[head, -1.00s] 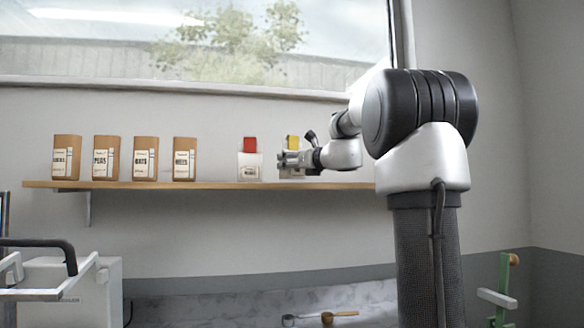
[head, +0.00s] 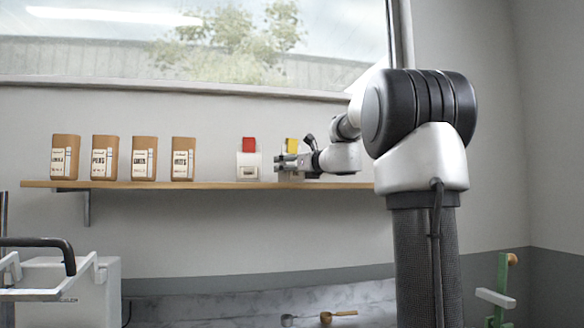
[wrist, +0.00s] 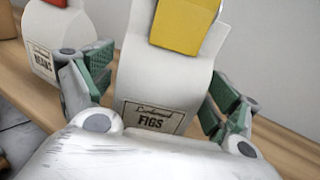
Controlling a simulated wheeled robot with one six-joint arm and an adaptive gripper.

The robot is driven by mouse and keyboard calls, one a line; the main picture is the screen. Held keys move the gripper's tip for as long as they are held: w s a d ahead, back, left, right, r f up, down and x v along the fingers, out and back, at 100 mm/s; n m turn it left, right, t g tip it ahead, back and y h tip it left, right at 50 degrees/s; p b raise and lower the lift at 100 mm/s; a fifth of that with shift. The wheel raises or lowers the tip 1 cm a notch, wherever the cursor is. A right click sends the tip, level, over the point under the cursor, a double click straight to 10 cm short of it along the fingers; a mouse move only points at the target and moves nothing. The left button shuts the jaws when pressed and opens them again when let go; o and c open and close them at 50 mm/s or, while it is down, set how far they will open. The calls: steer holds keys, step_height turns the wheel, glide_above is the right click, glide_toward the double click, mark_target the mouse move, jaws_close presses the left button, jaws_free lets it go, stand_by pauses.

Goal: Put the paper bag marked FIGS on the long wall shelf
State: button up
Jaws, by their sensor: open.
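The FIGS paper bag (wrist: 175,75) is white with a yellow top and a printed label. In the wrist view it stands between the fingers of my gripper (wrist: 155,95), one on each side. The fingers are open, with the left one close to the bag's side. In the head view my gripper (head: 287,162) is at the long wall shelf (head: 215,186), and the bag's yellow top (head: 291,145) shows above it. The bag appears to be at the shelf's surface; its base is hidden by my gripper.
A white bag with a red top (head: 248,160) stands just left on the shelf; it also shows in the wrist view (wrist: 58,45). Several brown bags (head: 144,158) stand farther left. A window (head: 200,45) is above. Spoons (head: 326,318) lie on the counter below.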

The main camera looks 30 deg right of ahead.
steer(key=s+d, duration=0.1)
steer(key=s, duration=1.1)
steer(key=s+a+f+n+g+y, duration=0.1)
steer(key=s+a+f+n+g, duration=0.3)
steer(key=s+a+f+n, duration=0.35)
steer(key=s+a+f+n+g+y, duration=0.1)
steer(key=s+a+f+n+g, duration=0.4)
steer(key=f+n, duration=0.5)
steer(key=s+d+f+n+g+h, duration=0.1)
steer(key=s+f+n+g+h, duration=0.3)
steer(key=s+f+n, duration=1.2)
steer(key=shift+d+f+n+g, duration=0.15)
steer(key=shift+d+n+g, duration=0.2)
steer(key=shift+n, duration=0.2)
